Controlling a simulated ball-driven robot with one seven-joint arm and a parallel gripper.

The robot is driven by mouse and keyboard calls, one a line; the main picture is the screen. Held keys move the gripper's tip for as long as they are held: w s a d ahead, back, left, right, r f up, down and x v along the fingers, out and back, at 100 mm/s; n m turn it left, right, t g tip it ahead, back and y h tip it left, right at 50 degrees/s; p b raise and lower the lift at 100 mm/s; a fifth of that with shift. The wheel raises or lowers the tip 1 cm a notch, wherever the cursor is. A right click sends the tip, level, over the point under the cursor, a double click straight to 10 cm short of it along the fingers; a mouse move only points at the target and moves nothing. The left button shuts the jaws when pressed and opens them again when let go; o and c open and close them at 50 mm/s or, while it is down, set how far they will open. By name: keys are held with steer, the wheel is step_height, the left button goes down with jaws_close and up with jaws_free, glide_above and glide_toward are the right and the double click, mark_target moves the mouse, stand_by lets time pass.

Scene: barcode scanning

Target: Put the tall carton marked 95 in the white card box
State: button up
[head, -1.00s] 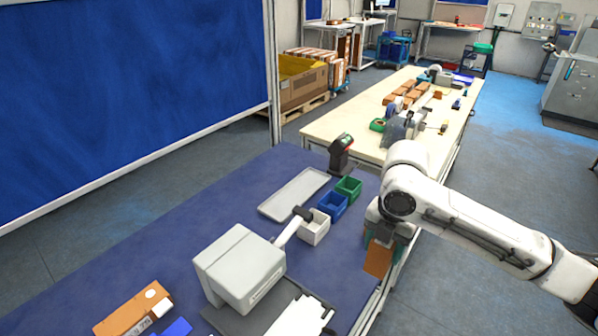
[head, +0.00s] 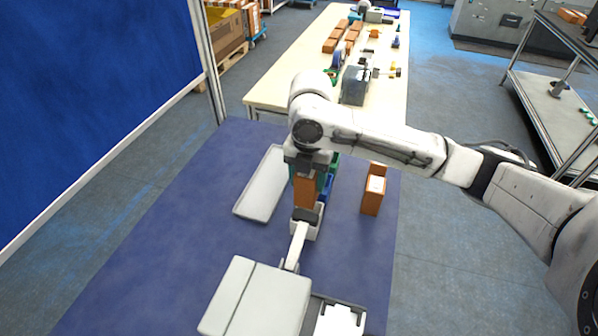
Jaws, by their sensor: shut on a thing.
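My gripper (head: 307,166) points down and is shut on an orange-brown carton (head: 304,192). I cannot read any number on this carton. It is held upright, in line with the small white box (head: 312,229), whose upper part is mostly hidden behind the carton and a dark-headed white arm. I cannot tell whether the carton is above, behind or inside the box. A second orange carton (head: 373,194) with a white label stands upright near the right table edge; its label is too small to read.
A blue bin (head: 326,186) and a green bin (head: 334,163) stand behind, partly hidden. A pale grey tray (head: 259,198) lies to the left. A grey machine (head: 258,298) with a white arm (head: 297,244) stands in front. The blue tabletop (head: 170,240) at left is clear.

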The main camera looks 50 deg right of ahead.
mark_target(308, 203)
steer(key=shift+s, duration=0.15)
steer(key=shift+f+b, duration=0.55)
steer(key=shift+f, duration=0.1)
steer(key=shift+f+b, duration=3)
steer(key=shift+f, duration=0.85)
steer(key=o, duration=1.1)
steer(key=shift+c, duration=0.2)
steer(key=shift+r, duration=0.1)
steer(key=shift+r+p, duration=2.55)
steer(key=shift+r, duration=0.5)
